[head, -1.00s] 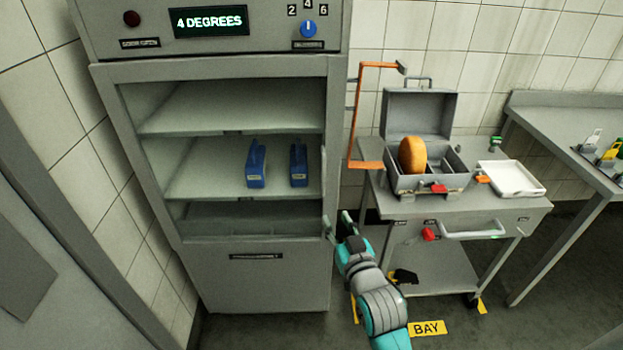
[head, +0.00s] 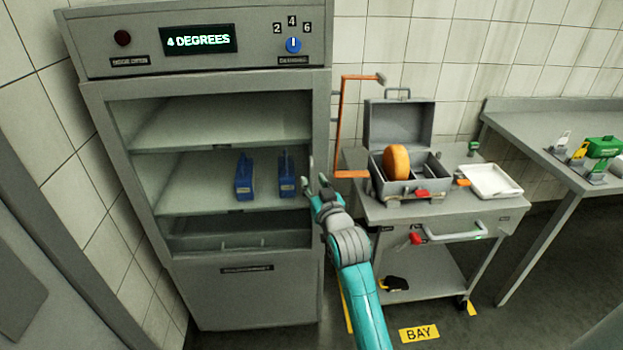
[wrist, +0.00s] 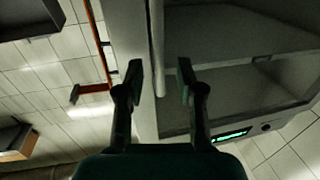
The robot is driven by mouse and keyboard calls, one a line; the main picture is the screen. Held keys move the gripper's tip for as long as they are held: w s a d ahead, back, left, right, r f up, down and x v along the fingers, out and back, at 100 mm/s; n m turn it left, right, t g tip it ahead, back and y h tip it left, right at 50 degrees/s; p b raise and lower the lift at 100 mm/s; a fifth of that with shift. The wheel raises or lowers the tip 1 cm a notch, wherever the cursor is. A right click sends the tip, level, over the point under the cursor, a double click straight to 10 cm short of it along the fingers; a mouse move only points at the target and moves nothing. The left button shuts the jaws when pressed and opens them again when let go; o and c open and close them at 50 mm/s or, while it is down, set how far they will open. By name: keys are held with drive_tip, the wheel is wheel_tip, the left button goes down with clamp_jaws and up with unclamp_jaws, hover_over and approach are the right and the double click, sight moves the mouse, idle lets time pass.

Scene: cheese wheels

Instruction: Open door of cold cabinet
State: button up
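The cold cabinet (head: 245,285) stands at the left in the head view, with a grey body and a lit "4 DEGREES" display (head: 198,39). Its see-through door (head: 215,225) looks closed; shelves show behind it. The upright bar handle (wrist: 157,50) is at the door's right edge, mostly hidden by my gripper in the head view. My gripper (head: 317,178) is at that edge, beside the handle. In the wrist view my gripper (wrist: 160,80) is open, and the handle's end lies between the two fingertips with gaps on both sides.
Two blue items (head: 265,175) stand on the middle shelf. An orange bracket (head: 343,125) is on the wall right of the cabinet. A trolley (head: 445,208) close on the right carries an open case (head: 400,125) with an orange cheese wheel (head: 396,161) and a white tray (head: 492,181).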

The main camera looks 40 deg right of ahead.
drive_tip(key=shift+x, duration=1.25)
clamp_jaws()
